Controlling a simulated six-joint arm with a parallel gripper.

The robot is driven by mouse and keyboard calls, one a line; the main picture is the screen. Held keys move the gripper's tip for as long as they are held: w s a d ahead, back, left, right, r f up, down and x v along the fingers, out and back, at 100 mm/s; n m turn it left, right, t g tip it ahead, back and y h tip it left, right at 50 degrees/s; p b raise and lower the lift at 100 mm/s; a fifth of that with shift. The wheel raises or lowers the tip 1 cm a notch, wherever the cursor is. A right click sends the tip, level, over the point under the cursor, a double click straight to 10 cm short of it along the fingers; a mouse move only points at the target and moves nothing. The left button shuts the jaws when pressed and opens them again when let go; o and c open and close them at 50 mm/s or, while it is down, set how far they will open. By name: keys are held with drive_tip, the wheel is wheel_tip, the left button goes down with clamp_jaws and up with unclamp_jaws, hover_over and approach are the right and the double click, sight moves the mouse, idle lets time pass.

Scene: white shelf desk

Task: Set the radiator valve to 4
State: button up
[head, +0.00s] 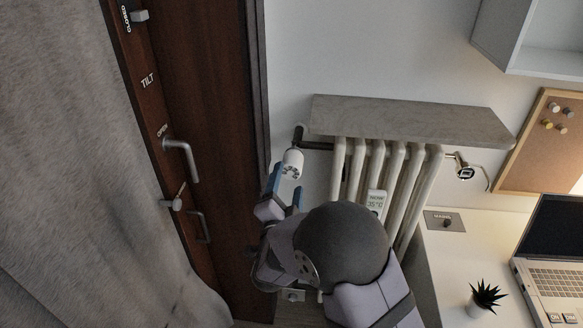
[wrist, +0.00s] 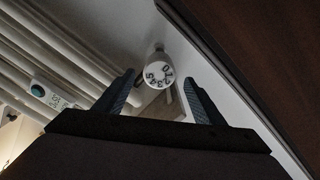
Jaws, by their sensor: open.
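The radiator valve (head: 292,163) is a white round knob at the upper left of the radiator in the head view. In the wrist view the valve (wrist: 158,74) faces me, with dark digits 0 to 5 around its face. I cannot tell which digit it is set to. My gripper (head: 287,184) is open, its blue fingers just below the knob in the head view. In the wrist view my gripper (wrist: 159,80) has one finger on either side of the knob, with gaps on both sides. It holds nothing.
The ribbed radiator (head: 395,165) stands beside the valve under a grey shelf (head: 410,120). A thermometer display (head: 376,200) hangs on its ribs. A dark wooden door frame (head: 225,130) with handles is close on the left. A desk with a laptop (head: 555,250) and plant (head: 486,295) is at right.

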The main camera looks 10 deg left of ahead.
sight(290, 173)
drive_tip(key=shift+w+p, duration=1.1)
drive_tip(key=shift+w, duration=2.25)
drive_tip(key=shift+f, duration=0.1)
drive_tip(key=c, duration=1.1)
